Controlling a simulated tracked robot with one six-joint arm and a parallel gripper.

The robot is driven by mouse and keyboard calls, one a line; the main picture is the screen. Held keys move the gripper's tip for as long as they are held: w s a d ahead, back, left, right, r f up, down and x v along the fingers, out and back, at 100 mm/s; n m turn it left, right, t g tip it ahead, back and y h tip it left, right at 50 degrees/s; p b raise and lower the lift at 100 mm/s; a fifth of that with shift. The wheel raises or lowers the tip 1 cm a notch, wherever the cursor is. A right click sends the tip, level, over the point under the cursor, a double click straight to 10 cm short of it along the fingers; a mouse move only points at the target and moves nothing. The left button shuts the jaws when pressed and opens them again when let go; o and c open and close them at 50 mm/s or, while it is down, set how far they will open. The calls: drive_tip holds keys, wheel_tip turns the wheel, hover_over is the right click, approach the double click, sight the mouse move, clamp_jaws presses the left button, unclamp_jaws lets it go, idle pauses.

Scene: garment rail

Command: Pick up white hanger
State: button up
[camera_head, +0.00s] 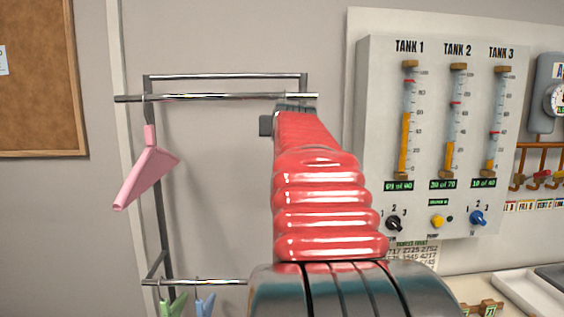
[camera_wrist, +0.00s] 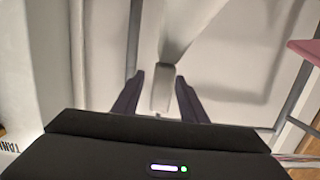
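The white hanger (camera_wrist: 190,30) shows in the wrist view, with its narrow block-like neck (camera_wrist: 162,88) pointing down between my fingers. My gripper (camera_wrist: 160,98) is open, with one dark finger on each side of the neck. A small gap shows at the left finger; the right finger is very close, and I cannot tell whether it touches. In the head view my red arm reaches up to the rail and hides the white hanger and my fingertips.
A pink hanger (camera_head: 148,178) hangs tilted from the left part of the upper metal rail (camera_head: 200,97); its edge also shows in the wrist view (camera_wrist: 306,50). Green (camera_head: 174,305) and blue (camera_head: 205,305) hangers are on the lower rail (camera_head: 205,282). A tank panel (camera_head: 440,215) stands at right.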

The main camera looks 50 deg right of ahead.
clamp_jaws()
idle(0.4)
